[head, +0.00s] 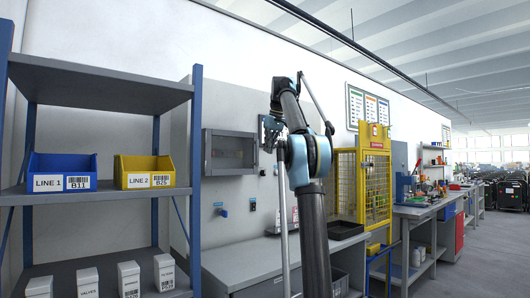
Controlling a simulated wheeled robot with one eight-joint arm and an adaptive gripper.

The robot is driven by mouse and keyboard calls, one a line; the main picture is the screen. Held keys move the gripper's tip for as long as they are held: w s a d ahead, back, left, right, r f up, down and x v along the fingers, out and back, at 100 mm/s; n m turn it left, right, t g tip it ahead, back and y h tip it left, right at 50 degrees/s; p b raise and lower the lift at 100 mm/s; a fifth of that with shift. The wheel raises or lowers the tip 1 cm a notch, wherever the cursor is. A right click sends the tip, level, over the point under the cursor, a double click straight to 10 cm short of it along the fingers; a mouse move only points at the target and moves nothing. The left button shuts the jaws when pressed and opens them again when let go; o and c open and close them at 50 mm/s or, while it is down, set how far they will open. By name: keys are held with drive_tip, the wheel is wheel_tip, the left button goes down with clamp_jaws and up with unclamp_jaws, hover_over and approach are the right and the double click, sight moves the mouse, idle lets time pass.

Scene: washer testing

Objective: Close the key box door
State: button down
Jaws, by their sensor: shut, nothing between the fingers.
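The key box (207,153) is a grey wall box with a darker window-like front, on the pale panel left of my arm.
A blue-grey shelf (95,84) with a blue bin (62,172) and a yellow bin (145,172) stands at left. A grey workbench (240,262) runs below the box. A yellow cage (377,175) stands right of my arm.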

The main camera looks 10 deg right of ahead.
drive_tip(key=s+d+f+m+h, duration=0.1)
drive_tip(key=s+d+f+m, duration=0.1)
drive_tip(key=s+f, duration=2.2)
drive_tip(key=s+f+m, duration=0.1)
drive_tip(key=s+f, duration=0.7)
drive_tip(key=f, duration=0.3)
drive_tip(key=s+f+m+g, duration=0.1)
drive_tip(key=s+f, duration=0.8)
drive_tip(key=f, duration=0.3)
drive_tip(key=s+f+m+h, duration=0.1)
drive_tip(key=s+f, duration=0.7)
drive_tip(key=f, duration=0.3)
drive_tip(key=shift+s+d+f+g, duration=0.25)
drive_tip(key=shift+d+g, duration=0.05)
drive_tip(key=shift+d, duration=0.05)
drive_tip(key=shift+w+f, duration=0.2)
drive_tip(key=shift+w, duration=0.3)
drive_tip(key=shift+a, duration=0.1)
